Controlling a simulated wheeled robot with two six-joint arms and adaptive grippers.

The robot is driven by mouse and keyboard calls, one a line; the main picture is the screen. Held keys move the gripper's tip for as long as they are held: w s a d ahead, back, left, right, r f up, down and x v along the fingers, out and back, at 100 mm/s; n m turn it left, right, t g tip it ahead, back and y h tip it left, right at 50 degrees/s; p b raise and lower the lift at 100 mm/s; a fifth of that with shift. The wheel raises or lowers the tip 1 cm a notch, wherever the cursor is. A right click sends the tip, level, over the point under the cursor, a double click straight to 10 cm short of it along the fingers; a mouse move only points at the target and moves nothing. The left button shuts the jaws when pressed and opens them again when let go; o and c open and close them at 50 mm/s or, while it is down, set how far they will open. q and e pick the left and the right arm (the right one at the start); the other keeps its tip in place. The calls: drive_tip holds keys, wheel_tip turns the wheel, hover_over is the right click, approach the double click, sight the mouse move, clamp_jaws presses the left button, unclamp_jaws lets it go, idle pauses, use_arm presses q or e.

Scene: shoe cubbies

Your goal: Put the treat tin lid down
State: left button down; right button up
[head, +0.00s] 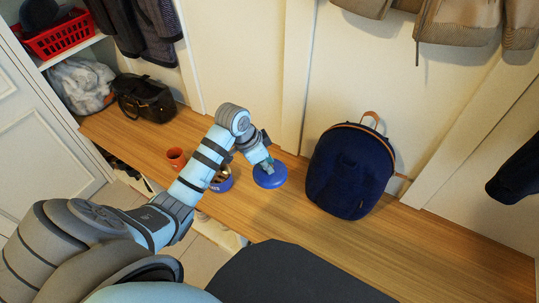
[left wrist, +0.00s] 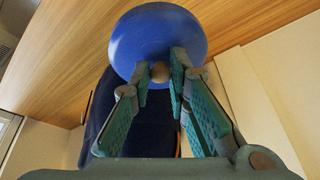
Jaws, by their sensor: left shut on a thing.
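The treat tin lid is a round blue disc (head: 270,178) with a brown knob. In the head view it is at or just above the wooden bench, right of the open tin; I cannot tell whether it touches the wood. My left gripper (head: 267,165) is over the lid, shut on its knob. In the left wrist view the knob sits between the fingertips (left wrist: 160,76), with the blue lid (left wrist: 158,32) beyond them. The blue treat tin (head: 221,186) stands open with brown contents, partly hidden by my left arm. My right gripper is not in view.
The wooden bench (head: 425,240) has free room at the front and right. A navy backpack (head: 348,172) stands right of the lid. An orange cup (head: 176,158) stands left of the tin. A black bag (head: 146,97) sits at the bench's far left end.

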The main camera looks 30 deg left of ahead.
use_arm(q)
drive_tip(key=s+a+n+y+p, duration=0.1)
drive_tip(key=s+a+p, duration=0.2)
drive_tip(key=s+a, duration=0.15)
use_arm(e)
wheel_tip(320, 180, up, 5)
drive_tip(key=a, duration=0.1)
use_arm(q)
drive_tip(key=shift+t, duration=0.4)
drive_tip(key=f+b, duration=0.3)
drive_tip(key=f, duration=0.4)
drive_tip(key=f+b, duration=0.4)
drive_tip(key=f, duration=0.3)
drive_tip(key=s+d+f+b, duration=0.1)
drive_tip(key=f+b, duration=0.2)
drive_tip(key=f, duration=0.4)
drive_tip(key=shift+f, duration=0.3)
drive_tip(key=shift+a+r, duration=0.1)
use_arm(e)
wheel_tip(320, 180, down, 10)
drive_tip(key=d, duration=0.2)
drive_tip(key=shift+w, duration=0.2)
use_arm(q)
drive_tip(key=c, duration=1.5)
unclamp_jaws()
drive_tip(key=shift+c, duration=0.2)
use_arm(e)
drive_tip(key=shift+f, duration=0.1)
